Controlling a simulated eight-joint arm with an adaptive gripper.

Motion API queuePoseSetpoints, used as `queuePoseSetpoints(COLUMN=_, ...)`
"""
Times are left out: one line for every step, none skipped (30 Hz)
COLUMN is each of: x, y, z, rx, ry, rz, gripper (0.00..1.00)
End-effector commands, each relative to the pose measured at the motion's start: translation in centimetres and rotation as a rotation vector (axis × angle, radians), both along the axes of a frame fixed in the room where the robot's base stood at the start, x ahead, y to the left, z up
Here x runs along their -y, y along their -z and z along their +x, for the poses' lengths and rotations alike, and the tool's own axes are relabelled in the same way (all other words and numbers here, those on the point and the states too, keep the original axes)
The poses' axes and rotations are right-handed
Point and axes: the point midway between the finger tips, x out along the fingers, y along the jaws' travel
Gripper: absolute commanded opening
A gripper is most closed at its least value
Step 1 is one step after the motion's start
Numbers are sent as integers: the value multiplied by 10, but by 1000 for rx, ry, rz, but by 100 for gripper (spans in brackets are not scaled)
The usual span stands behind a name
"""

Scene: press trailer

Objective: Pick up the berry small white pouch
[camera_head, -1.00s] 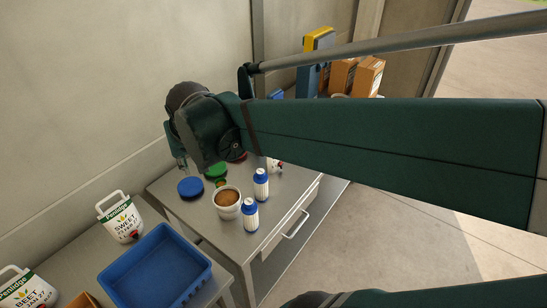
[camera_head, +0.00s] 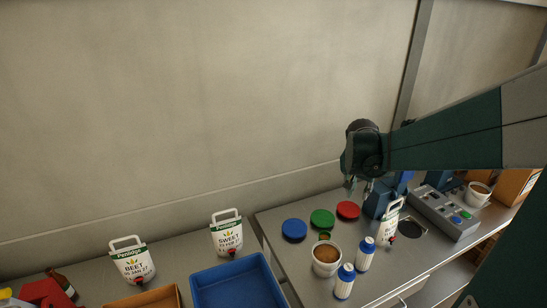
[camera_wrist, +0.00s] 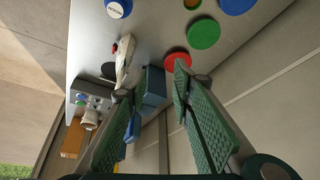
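A small white pouch (camera_head: 390,222) with a handle, green band and red spout stands on the grey bench at the right in the head view. Its label is too small to read. In the wrist view it shows edge-on (camera_wrist: 124,60), left of the fingers. Two similar pouches stand further left: one reads "SWEET" (camera_head: 227,236), the other "BEET" (camera_head: 132,264). My gripper (camera_head: 359,188) hangs above the bench, left of and higher than the unlabelled-looking pouch. In the wrist view its fingers (camera_wrist: 159,82) are spread apart with nothing between them.
Blue (camera_head: 294,230), green (camera_head: 322,219) and red (camera_head: 348,210) discs lie along the bench's back. A tub of brown stuff (camera_head: 326,259) and two blue-white bottles (camera_head: 365,254) stand in front. A blue machine (camera_head: 378,203) and a control box (camera_head: 444,212) stand right. A blue tray (camera_head: 238,284) is left.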

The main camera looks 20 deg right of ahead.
Motion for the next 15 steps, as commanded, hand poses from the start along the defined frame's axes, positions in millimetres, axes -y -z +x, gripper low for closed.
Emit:
queuePoseSetpoints(x=14, y=5, z=0, rx=-3, ry=30, rz=2, gripper=24)
queuePoseSetpoints(x=22, y=8, z=0, rx=-4, ry=48, rz=3, gripper=24)
queuePoseSetpoints(x=32, y=11, z=0, rx=-7, ry=72, rz=3, gripper=24)
queuePoseSetpoints(x=40, y=14, z=0, rx=-9, ry=90, rz=4, gripper=24)
queuePoseSetpoints(x=47, y=17, z=-1, rx=-11, ry=108, rz=5, gripper=24)
queuePoseSetpoints(x=57, y=21, z=-2, rx=-13, ry=131, rz=7, gripper=24)
queuePoseSetpoints(x=64, y=25, z=-2, rx=-14, ry=150, rz=8, gripper=24)
queuePoseSetpoints(x=72, y=28, z=-3, rx=-16, ry=168, rz=10, gripper=24)
queuePoseSetpoints(x=82, y=32, z=-4, rx=-19, ry=191, rz=10, gripper=24)
queuePoseSetpoints(x=89, y=35, z=-5, rx=-19, ry=209, rz=11, gripper=24)
queuePoseSetpoints(x=97, y=39, z=-7, rx=-22, ry=228, rz=11, gripper=24)
queuePoseSetpoints(x=106, y=43, z=-8, rx=-24, ry=249, rz=12, gripper=24)
queuePoseSetpoints(x=113, y=46, z=-10, rx=-25, ry=267, rz=13, gripper=24)
queuePoseSetpoints(x=120, y=50, z=-11, rx=-27, ry=284, rz=14, gripper=24)
queuePoseSetpoints(x=128, y=54, z=-13, rx=-29, ry=303, rz=14, gripper=24)
